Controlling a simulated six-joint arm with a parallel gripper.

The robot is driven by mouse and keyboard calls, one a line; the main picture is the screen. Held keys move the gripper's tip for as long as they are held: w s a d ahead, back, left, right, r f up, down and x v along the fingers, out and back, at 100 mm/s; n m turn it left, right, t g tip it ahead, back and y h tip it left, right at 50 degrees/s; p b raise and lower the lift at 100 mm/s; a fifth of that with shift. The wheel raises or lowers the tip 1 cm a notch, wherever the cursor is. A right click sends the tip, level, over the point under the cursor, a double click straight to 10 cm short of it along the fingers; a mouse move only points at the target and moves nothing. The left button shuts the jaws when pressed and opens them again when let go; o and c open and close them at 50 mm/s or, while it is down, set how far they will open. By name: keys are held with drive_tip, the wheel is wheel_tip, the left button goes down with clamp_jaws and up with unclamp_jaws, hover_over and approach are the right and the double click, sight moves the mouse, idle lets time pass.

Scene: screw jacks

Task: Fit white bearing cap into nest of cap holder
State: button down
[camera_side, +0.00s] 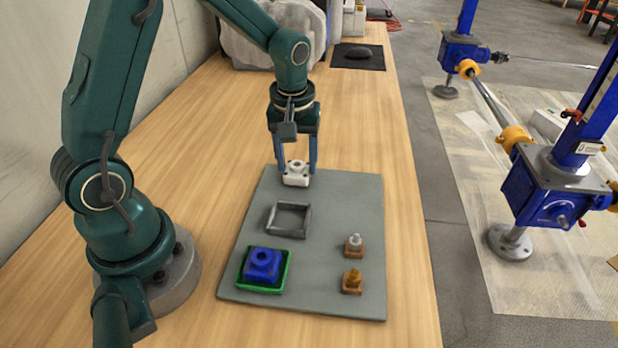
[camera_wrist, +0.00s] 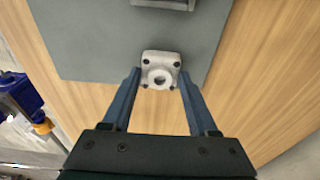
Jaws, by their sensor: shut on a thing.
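The white bearing cap (camera_side: 296,178) is a small block with a round boss and a hole on top. My gripper (camera_side: 297,168) points down and is shut on it, one blue finger on each side. The wrist view shows the cap (camera_wrist: 160,70) between the fingertips of my gripper (camera_wrist: 160,76), its bore and corner holes visible. The cap is at the far edge of the grey mat; I cannot tell whether it touches the surface. A grey square open frame (camera_side: 273,222), which looks like the cap holder, lies nearer on the mat with its nest empty. Its edge (camera_wrist: 165,4) shows at the top of the wrist view.
A green tray (camera_side: 241,280) holding a blue block (camera_side: 262,264) sits front left on the grey mat (camera_side: 335,230). A silver piece (camera_side: 354,244) and a brass piece (camera_side: 352,280) stand on small brown bases at right. The mat between cap and frame is clear.

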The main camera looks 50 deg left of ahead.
sight(299, 165)
drive_tip(key=shift+w+r, duration=0.1)
drive_tip(key=shift+r, duration=0.4)
wheel_tip(299, 165, up, 3)
drive_tip(key=shift+f, duration=0.1)
drive_tip(key=s+a+r, duration=0.6)
drive_tip(key=s+a, duration=0.1)
drive_tip(key=a, duration=0.1)
drive_tip(key=s+d, duration=0.4)
drive_tip(key=d, duration=0.1)
drive_tip(key=w+d+f, duration=0.1)
drive_tip(key=d+f, duration=0.1)
drive_tip(key=d, duration=0.1)
drive_tip(key=w+d+f, duration=0.1)
drive_tip(key=d+f, duration=0.1)
drive_tip(key=d, duration=0.2)
drive_tip(key=w+d+f, duration=0.1)
drive_tip(key=d+f, duration=0.1)
drive_tip(key=d, duration=0.1)
drive_tip(key=shift+w+d, duration=0.35)
drive_tip(key=shift+f, duration=2)
drive_tip(key=shift+f, duration=0.15)
